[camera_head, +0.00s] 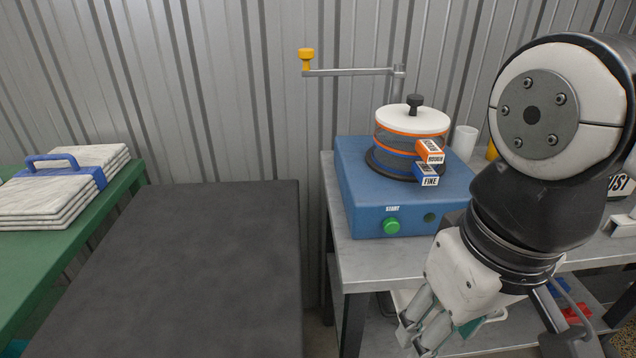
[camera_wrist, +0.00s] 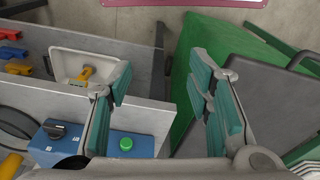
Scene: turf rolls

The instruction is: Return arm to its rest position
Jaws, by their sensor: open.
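My arm is at the right of the head view, bent downward. My gripper (camera_head: 428,335) hangs low in front of the grey bench, partly cut off by the bottom edge of the picture. In the wrist view my gripper (camera_wrist: 163,80) has its two teal-padded fingers apart, with nothing between them. It touches no object that I can see.
A blue machine (camera_head: 362,180) with a green start button and a sieve stack stands on the grey bench (camera_head: 345,240). A dark flat surface (camera_head: 190,260) is at centre left. A green table (camera_head: 30,270) bears strapped grey slabs (camera_head: 50,200). A white tray (camera_wrist: 75,62) sits below the bench top.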

